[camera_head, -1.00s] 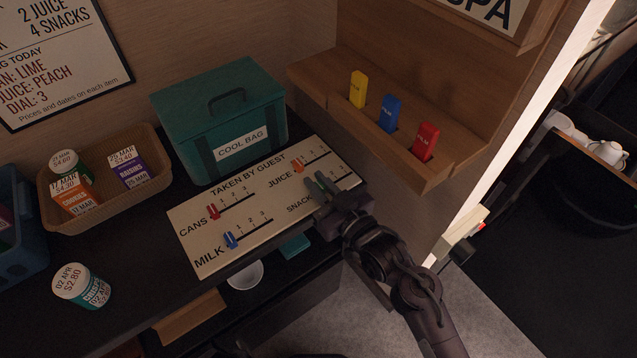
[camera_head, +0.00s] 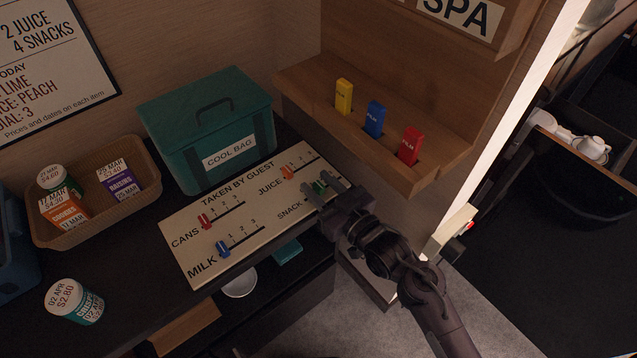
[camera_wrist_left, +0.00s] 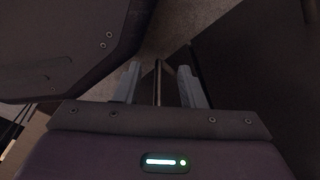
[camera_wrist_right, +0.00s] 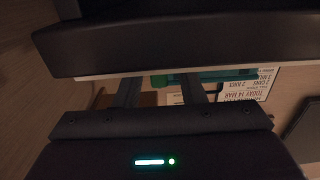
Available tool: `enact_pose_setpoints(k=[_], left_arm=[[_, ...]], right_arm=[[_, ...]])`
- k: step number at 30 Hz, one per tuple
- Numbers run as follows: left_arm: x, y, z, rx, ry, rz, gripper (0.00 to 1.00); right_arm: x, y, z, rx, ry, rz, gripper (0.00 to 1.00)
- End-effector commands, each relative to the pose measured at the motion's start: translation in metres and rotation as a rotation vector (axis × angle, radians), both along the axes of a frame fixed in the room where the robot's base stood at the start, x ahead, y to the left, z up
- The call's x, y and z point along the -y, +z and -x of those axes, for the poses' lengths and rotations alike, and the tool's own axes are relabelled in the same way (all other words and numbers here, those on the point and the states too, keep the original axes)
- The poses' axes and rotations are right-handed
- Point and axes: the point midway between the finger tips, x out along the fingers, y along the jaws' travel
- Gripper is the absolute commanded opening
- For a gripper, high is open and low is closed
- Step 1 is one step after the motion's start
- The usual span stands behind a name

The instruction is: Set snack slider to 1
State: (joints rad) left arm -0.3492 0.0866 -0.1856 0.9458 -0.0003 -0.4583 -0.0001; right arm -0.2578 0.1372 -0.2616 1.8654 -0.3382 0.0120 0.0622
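The white slider panel (camera_head: 190,262) lies on the dark counter, headed "TAKEN BY GUEST". The snack slider's green knob (camera_head: 321,187) shows between the fingertips of my right gripper (camera_head: 320,188), at the panel's right end. These fingers are apart, with the knob between them; whether either touches it I cannot tell. The gripper covers most of the snack track and its numbers, so the knob's setting cannot be read. In the right wrist view the right fingers (camera_wrist_right: 160,90) also stand apart. My left gripper (camera_wrist_left: 158,85) is open and empty in the left wrist view.
The panel also has a red cans knob (camera_head: 206,221), a blue milk knob (camera_head: 222,249) and an orange juice knob (camera_head: 287,172). A teal cool bag (camera_head: 205,130) stands behind it. A wooden shelf (camera_head: 400,178) with yellow, blue and red items overhangs close behind my right gripper.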

Motion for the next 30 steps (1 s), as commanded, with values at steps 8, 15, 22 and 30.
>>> enact_pose_setpoints(k=[8,15,22,30], left_arm=[[0.000,0.000,0.000,-0.001,0.000,0.000,0.36],[0.000,0.000,-0.001,-0.001,0.000,0.000,0.36],[0.001,0.001,-0.001,0.000,0.000,0.000,0.36],[0.000,0.001,-0.002,0.001,0.000,0.000,0.36]], right_arm=[[0.028,-0.001,0.040,-0.003,0.002,0.004,0.36],[0.041,0.000,0.057,-0.001,0.001,0.002,0.36],[0.042,0.000,0.057,0.001,0.001,0.001,0.36],[0.041,0.000,0.057,0.000,0.001,0.001,0.36]])
